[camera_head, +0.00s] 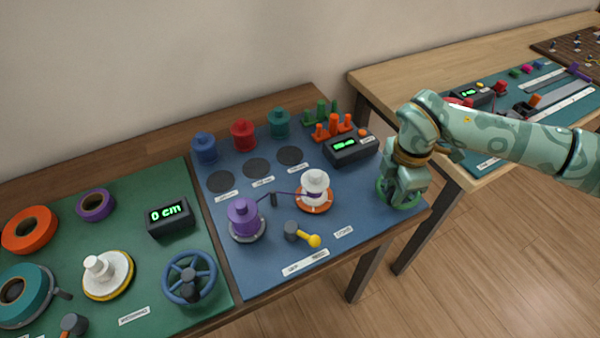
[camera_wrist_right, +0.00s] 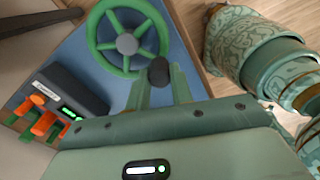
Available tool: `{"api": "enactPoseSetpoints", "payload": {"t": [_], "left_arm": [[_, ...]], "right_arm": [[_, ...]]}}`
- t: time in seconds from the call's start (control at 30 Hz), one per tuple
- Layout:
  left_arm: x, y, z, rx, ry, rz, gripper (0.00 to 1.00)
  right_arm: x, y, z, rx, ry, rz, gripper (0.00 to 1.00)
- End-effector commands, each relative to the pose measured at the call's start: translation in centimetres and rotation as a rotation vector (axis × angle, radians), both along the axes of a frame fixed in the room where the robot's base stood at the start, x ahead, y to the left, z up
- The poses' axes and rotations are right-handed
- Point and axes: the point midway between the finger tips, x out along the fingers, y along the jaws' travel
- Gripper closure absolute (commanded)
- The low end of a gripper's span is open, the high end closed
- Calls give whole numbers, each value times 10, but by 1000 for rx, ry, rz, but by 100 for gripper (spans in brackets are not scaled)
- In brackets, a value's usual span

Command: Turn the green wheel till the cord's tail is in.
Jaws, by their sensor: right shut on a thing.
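The green wheel (camera_head: 402,207) stands at the right end of the blue mat, mostly hidden behind my right gripper (camera_head: 403,190). In the right wrist view the wheel (camera_wrist_right: 127,12) shows its spokes and grey hub. My right gripper (camera_wrist_right: 160,76) is shut on the wheel's dark knob (camera_wrist_right: 158,71) at the rim. A purple cord (camera_head: 290,193) runs from the purple spool (camera_head: 242,215) past a small dark post to the white spool (camera_head: 315,182) on an orange base. I cannot make out the cord's tail. My left gripper is out of view.
A dark display box (camera_head: 350,147) stands left of the wheel, with orange and green pegs behind it. A yellow-knobbed crank (camera_head: 305,237) is at the front. A green mat (camera_head: 140,225) with a blue wheel (camera_head: 190,277) lies to the left.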

Motion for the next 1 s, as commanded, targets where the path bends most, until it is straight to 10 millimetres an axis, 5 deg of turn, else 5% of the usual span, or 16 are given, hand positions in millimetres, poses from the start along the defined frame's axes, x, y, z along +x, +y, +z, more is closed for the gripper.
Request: {"api": "enactPoseSetpoints", "payload": {"t": [0.23,0.6,1.0], "left_arm": [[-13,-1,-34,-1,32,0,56],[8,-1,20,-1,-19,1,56],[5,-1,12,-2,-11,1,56]], "right_arm": [[32,17,-4,4,-9,0,100],[28,17,11,4,-6,-2,100],[43,17,1,3,-4,-1,100]]}}
